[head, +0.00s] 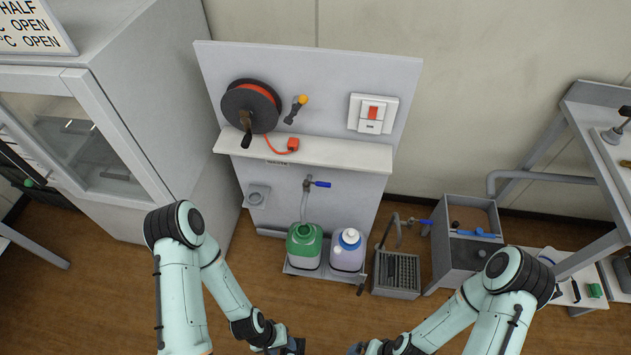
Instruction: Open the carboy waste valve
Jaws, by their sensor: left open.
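A small valve with a blue lever (321,184) sits on the front of the grey bench panel, below the shelf. Its lever points right, across the pipe. A pale hose runs down from it to a carboy with a green top (304,236). My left gripper (295,346) is open at the bottom edge, well below and apart from the valve and carboys. My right gripper (356,349) is at the bottom edge, partly cut off; its jaws cannot be made out.
The shelf (345,153) above the valve juts out, with a cable reel (236,106) and red plug (293,145) over it. A grey crate (397,291) and a sink (452,264) with another blue-levered tap stand right. A cabinet (150,110) is left. Floor before the carboys is clear.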

